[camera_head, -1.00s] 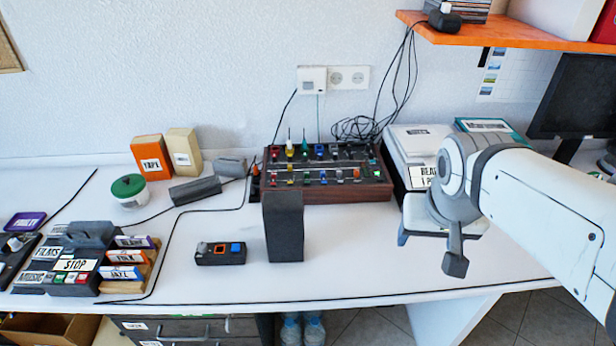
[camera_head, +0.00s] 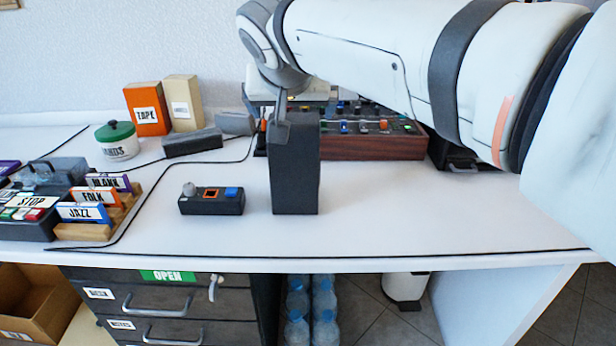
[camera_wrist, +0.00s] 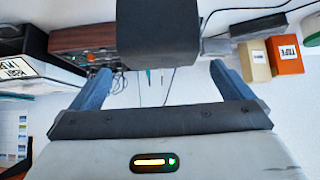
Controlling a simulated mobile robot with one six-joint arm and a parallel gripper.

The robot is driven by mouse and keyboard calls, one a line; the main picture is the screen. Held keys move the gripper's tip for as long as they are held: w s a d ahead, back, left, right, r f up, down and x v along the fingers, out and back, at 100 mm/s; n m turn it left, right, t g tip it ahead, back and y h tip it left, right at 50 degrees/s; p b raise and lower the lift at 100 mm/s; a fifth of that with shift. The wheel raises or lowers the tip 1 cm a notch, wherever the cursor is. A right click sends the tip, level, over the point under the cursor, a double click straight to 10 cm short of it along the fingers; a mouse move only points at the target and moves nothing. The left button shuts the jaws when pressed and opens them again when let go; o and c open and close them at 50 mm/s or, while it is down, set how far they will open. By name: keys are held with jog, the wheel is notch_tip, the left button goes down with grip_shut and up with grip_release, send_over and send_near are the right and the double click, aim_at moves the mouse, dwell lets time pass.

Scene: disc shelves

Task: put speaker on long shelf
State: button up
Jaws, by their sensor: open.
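The speaker is most likely the tall dark grey box (camera_head: 296,175) standing upright on the white desk in the head view. It also shows in the wrist view (camera_wrist: 158,42), upside down, between and beyond the two blue-grey fingers. My gripper (camera_wrist: 160,70) is open, with a finger to each side of the box in that picture. In the head view my gripper (camera_head: 278,108) is at the box's upper end, partly hidden by my own wrist. I cannot tell whether a finger touches the box. No long shelf shows in the present views.
A wood-sided mixer (camera_head: 372,147) stands behind the box. A small control unit (camera_head: 211,200) sits left of it, with a cable (camera_head: 160,180) beyond. A lidded jar (camera_head: 117,141) and a TAPE box (camera_head: 147,108) stand further left. The desk right of the box is clear.

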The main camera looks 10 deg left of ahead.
aim_at(294, 119)
jog(key=shift+w+a+f, duration=0.1)
jog(key=shift+a+f, duration=0.15)
jog(key=shift+b+x, duration=0.35)
jog(key=shift+x, duration=0.6)
jog(key=b+x, duration=0.1)
jog(key=x, duration=0.1)
jog(key=b+x, duration=0.1)
jog(key=x, duration=0.2)
jog(key=shift+w+d+f, duration=0.15)
jog(key=shift+w+d, duration=0.05)
jog(key=shift+w, duration=0.05)
jog(key=shift+c, duration=0.6)
